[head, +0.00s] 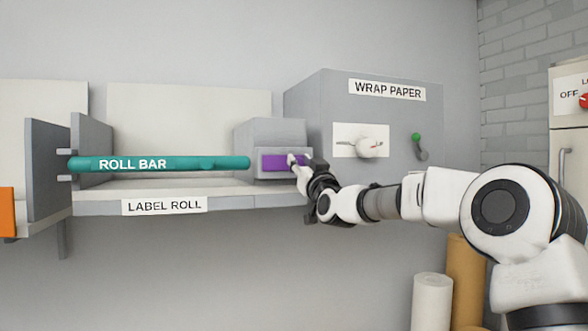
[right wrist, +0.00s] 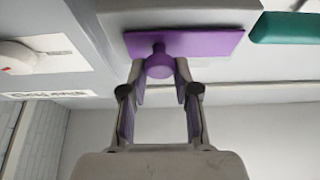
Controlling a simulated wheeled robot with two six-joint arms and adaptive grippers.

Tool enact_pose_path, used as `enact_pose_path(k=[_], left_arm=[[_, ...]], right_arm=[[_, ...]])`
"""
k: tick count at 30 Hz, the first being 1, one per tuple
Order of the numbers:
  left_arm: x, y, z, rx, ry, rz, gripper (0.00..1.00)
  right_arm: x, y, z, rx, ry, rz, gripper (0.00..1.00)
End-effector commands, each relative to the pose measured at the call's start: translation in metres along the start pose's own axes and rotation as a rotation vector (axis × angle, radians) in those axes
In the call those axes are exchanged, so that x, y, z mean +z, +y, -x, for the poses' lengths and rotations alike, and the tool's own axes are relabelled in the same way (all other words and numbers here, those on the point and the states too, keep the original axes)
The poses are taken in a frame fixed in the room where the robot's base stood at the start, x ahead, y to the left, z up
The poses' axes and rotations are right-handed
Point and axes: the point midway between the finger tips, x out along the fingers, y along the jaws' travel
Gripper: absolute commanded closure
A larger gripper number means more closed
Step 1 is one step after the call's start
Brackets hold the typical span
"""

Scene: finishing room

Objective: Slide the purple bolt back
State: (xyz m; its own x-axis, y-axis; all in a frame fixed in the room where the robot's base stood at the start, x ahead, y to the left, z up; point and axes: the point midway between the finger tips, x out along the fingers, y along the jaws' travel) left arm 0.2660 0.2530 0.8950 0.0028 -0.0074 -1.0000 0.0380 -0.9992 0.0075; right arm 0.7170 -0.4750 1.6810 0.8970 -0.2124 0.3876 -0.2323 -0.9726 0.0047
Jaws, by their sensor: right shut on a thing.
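The purple bolt (head: 273,162) sits on the front of a grey block at the right end of the label roll shelf. In the right wrist view the bolt's purple plate (right wrist: 200,44) carries a round purple knob (right wrist: 159,63). My right gripper (head: 297,163) is at the right part of the bolt. In the right wrist view my right gripper (right wrist: 160,70) has its fingertips on both sides of the knob, shut on it. My left gripper is not in view.
The teal roll bar (head: 180,163) lies left of the bolt above the label roll shelf (head: 100,207). The grey wrap paper box (head: 305,110) stands to the right, with a white dial (head: 369,147) and a green-tipped lever (head: 418,146). Rolls (head: 431,300) stand below at right.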

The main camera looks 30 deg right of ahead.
Motion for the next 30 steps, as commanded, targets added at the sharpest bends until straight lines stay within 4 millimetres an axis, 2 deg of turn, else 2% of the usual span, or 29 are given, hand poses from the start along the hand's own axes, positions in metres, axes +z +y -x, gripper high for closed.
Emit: enact_pose_path(k=[5, 6, 8, 19, 30], left_arm=[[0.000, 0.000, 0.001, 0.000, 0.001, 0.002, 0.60], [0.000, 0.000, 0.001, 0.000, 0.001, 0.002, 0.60], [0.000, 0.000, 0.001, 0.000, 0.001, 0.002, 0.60], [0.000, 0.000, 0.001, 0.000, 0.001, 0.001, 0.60], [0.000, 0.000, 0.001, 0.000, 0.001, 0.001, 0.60]], right_arm=[[0.003, 0.003, 0.000, 0.005, -0.005, -0.006, 1.00], [0.003, 0.003, 0.000, 0.005, -0.005, -0.006, 0.66], [0.003, 0.003, 0.000, 0.004, -0.005, -0.006, 0.46], [0.001, 0.003, 0.005, 0.004, -0.003, -0.006, 0.46], [0.005, 0.007, 0.068, 0.006, -0.006, -0.010, 0.46]])
